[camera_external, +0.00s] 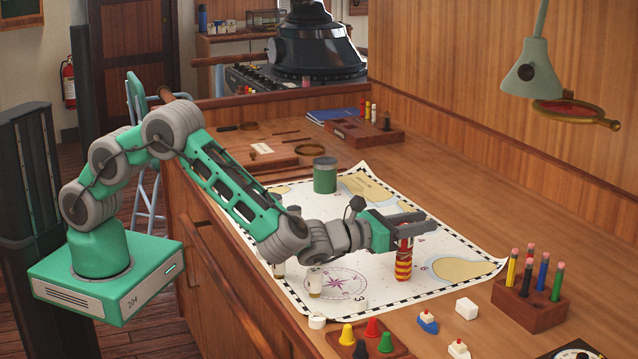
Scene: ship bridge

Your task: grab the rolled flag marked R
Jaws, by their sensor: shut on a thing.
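A red-and-yellow rolled flag (403,265) stands upright on the right part of the chart. My gripper (406,224) reaches in from the left and is shut on its upper part. The fingers hide some of the roll's top. I cannot read a letter on it. The roll's lower end looks to be at the chart surface; I cannot tell whether it touches. Two whitish upright rolls or cylinders, one of them in front (315,283), stand below my forearm, partly hidden by it.
The chart (435,235) lies on a wooden counter. A green jar (325,176) stands behind my arm. A pencil block (530,300), small boat models (466,308) and a tray of coloured pegs (398,345) are at the front right. A lamp (531,75) hangs over the right side.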

